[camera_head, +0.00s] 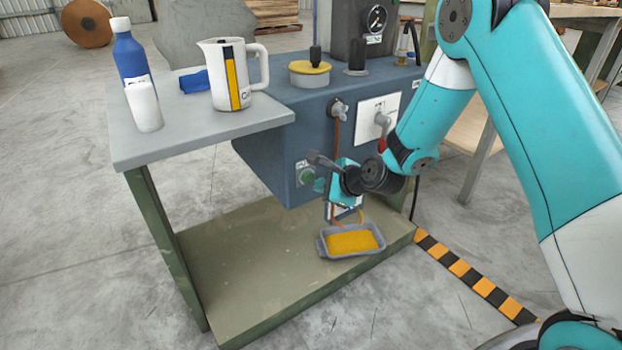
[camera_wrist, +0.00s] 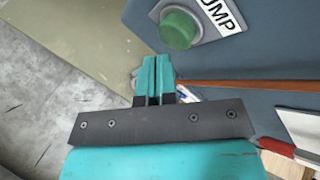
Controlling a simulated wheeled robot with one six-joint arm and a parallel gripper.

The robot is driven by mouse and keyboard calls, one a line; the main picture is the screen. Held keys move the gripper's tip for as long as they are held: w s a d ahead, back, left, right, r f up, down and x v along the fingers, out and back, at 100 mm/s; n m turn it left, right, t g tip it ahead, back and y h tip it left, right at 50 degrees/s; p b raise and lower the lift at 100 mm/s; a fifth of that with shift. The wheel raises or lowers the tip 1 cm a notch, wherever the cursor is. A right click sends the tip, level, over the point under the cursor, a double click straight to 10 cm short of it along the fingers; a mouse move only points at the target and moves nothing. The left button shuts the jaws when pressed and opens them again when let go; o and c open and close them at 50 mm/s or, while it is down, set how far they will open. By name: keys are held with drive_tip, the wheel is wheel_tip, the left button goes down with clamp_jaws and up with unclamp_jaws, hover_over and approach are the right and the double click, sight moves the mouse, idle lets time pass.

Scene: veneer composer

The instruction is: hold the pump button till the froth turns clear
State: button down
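The green pump button (camera_wrist: 180,28) sits in a grey plate on the blue machine face, beside a label whose visible letters read "UMP". It also shows in the head view (camera_head: 307,176). My gripper (camera_wrist: 157,60) has its two teal fingers together with only a thin dark line between them, holding nothing. In the wrist view the fingertips lie just below the button in the picture, apart from it; contact is not seen. In the head view my gripper (camera_head: 322,184) is right of the button. Yellow-orange contents (camera_head: 352,241) fill a grey tray (camera_head: 330,254) under the machine.
A brown tube (camera_wrist: 240,83) runs past my fingers. A white jug (camera_head: 222,78), blue bottle (camera_head: 130,52) and white container (camera_head: 144,105) stand on the side table (camera_head: 190,135).

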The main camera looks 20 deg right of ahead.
drive_tip(key=shift+s, duration=0.3)
drive_tip(key=shift+d, duration=0.1)
drive_tip(key=s, duration=0.1)
drive_tip(key=s+d, duration=0.1)
drive_tip(key=s, duration=0.2)
drive_tip(key=shift+s+d, duration=0.25)
drive_tip(key=shift+s, duration=0.15)
idle(0.3)
